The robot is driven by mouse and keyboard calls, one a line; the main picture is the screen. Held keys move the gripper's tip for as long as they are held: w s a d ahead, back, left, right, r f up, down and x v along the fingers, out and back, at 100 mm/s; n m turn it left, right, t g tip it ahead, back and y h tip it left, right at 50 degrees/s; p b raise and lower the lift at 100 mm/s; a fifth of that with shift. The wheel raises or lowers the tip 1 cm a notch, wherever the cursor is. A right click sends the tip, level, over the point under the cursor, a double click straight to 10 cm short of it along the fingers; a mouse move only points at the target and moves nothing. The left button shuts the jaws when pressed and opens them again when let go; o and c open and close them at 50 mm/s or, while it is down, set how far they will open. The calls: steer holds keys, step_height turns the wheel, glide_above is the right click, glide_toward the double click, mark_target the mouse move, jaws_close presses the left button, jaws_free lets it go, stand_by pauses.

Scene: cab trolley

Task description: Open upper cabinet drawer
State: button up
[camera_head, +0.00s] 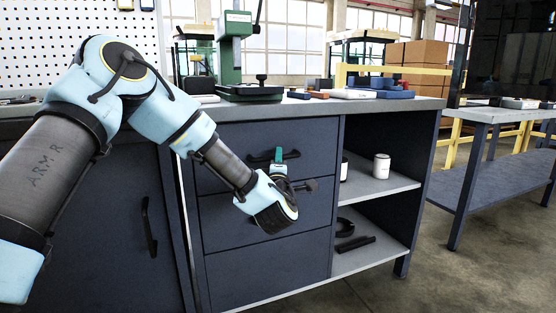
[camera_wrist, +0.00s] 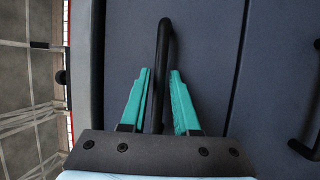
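The upper cabinet drawer (camera_head: 238,137) is a dark blue-grey front just under the worktop and looks shut in the head view. It fills the middle of the wrist view (camera_wrist: 213,50). Its black bar handle (camera_wrist: 165,45) runs between the two green fingers of my gripper (camera_wrist: 160,80). The fingers are open on either side of the bar, and the left finger is closer to it; contact cannot be told. In the head view my gripper (camera_head: 279,156) is at the drawer front, and my wrist hides part of the cabinet.
A lower drawer (camera_head: 265,262) is below, and another black handle (camera_wrist: 306,148) shows at the right of the wrist view. Open shelves (camera_head: 375,187) with a white can (camera_head: 382,166) stand to the right. The worktop (camera_head: 310,106) above carries a green press (camera_head: 237,55) and several small items.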

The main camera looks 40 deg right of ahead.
steer(key=shift+w+d, duration=0.25)
steer(key=shift+c, duration=0.4)
jaws_close()
stand_by(0.9)
